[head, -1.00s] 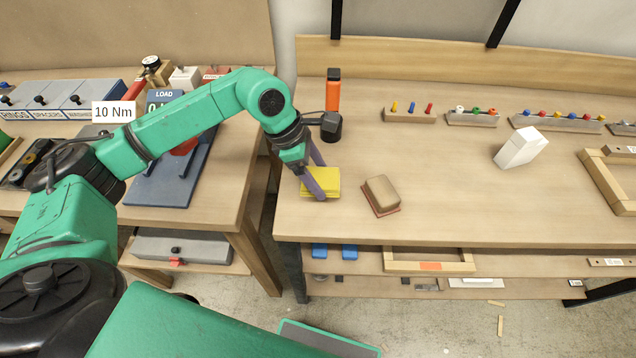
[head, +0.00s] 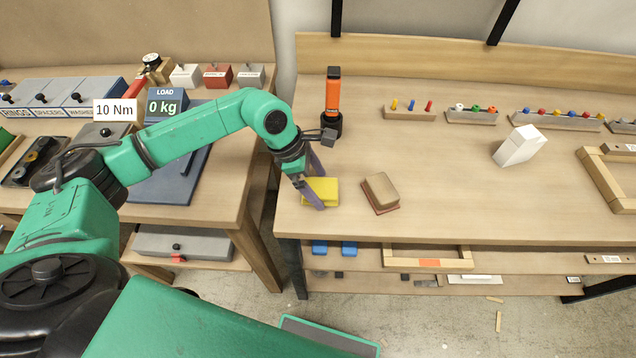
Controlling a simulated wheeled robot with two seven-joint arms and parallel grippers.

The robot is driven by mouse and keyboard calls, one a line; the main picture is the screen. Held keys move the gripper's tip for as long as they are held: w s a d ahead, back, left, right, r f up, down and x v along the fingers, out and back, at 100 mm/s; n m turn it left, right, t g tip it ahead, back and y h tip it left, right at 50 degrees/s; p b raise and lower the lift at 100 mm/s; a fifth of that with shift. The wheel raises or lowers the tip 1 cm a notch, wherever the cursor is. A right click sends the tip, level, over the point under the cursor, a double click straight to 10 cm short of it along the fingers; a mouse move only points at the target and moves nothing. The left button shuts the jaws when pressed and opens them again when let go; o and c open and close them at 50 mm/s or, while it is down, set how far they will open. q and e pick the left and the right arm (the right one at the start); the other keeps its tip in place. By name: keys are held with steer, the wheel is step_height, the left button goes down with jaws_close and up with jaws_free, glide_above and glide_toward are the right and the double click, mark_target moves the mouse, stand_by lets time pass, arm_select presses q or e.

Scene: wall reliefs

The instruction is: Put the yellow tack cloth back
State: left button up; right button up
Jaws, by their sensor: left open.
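The yellow tack cloth (head: 325,191) lies flat on the wooden bench near its left front corner. My left gripper (head: 316,193) is open with its purple fingers at the left part of the cloth. I cannot tell whether the fingers touch the cloth. My right gripper is not in view.
A brown sanding block (head: 381,192) sits just right of the cloth. An orange and black tool (head: 332,104) stands behind my gripper. A white block (head: 519,146) and peg racks (head: 409,112) stand farther right. The bench middle is clear.

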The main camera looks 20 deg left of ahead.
arm_select(q)
steer(key=b+v, duration=0.2)
steer(key=v, duration=0.9)
steer(key=shift+r, duration=0.2)
steer(key=shift+a, duration=0.15)
